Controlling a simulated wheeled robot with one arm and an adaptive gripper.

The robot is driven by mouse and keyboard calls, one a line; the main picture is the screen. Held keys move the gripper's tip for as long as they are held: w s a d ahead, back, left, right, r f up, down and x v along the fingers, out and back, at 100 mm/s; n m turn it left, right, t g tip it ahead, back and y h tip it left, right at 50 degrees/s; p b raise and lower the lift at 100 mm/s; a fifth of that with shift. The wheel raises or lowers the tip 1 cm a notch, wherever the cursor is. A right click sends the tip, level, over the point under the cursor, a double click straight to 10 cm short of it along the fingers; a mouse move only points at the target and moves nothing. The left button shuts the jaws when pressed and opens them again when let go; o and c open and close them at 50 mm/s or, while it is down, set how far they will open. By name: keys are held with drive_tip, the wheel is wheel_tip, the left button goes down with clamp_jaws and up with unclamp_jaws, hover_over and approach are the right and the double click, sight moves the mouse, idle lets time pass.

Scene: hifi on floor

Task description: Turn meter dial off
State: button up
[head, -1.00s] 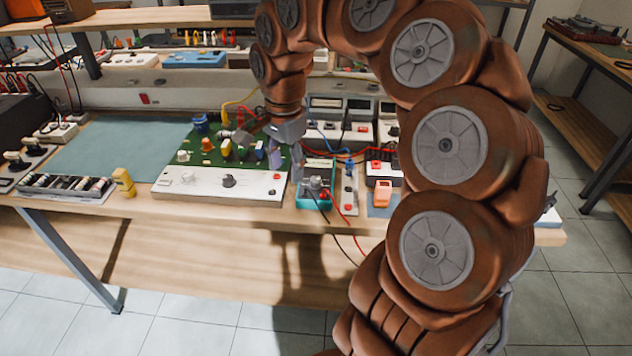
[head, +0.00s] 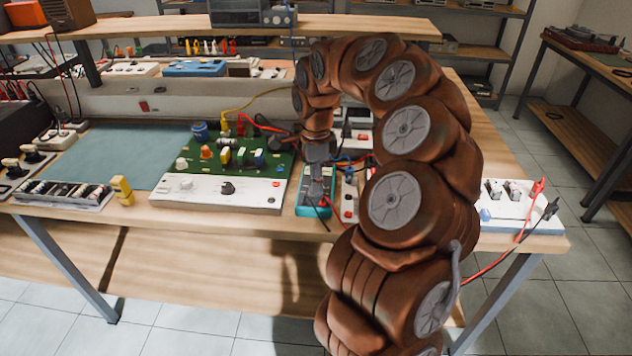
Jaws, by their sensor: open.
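The teal meter (head: 304,209) lies near the front edge of the wooden bench, just right of the white-fronted circuit board. My gripper (head: 317,192) points down directly over the meter, with its jaws open. The gripper covers the meter's dial, so its setting is hidden. I cannot tell whether the fingers touch the dial. Red and black leads run at the meter's lower right.
A green circuit board with a white front panel (head: 215,194) and a black knob stands close on the left. A yellow block (head: 122,191) and a parts tray (head: 62,194) sit farther left. White boxes with leads (head: 349,205) crowd the right side.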

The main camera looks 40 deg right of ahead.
drive_tip(key=shift+f, duration=0.95)
clamp_jaws()
